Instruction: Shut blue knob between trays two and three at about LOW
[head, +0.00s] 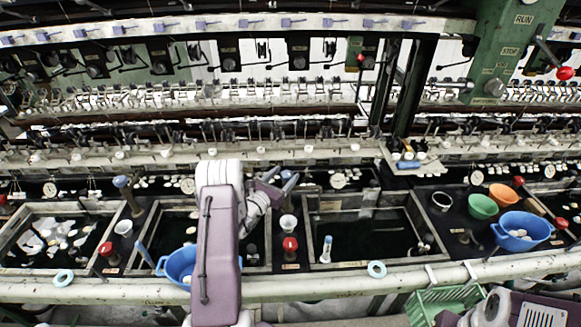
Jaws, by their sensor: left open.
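My left arm reaches up from the bottom middle over tray two, and its left gripper (276,184) is open at the back of the gap between trays two and three. The blue knob of that gap is largely hidden at the purple fingers; I cannot tell whether they touch it, nor read its setting. Tray two (150,226) is partly covered by my arm. Tray three (312,226), dark inside, lies to the right. In the gap, a red knob (290,244) stands in front of a white cup (288,223).
Another blue knob (122,182) stands between trays one and two, with a red knob (108,249) in front. A blue bowl (178,264) sits beside my arm. Green (482,207), orange (503,194) and blue (522,231) bowls stand right. A pale rail (330,285) runs along the front.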

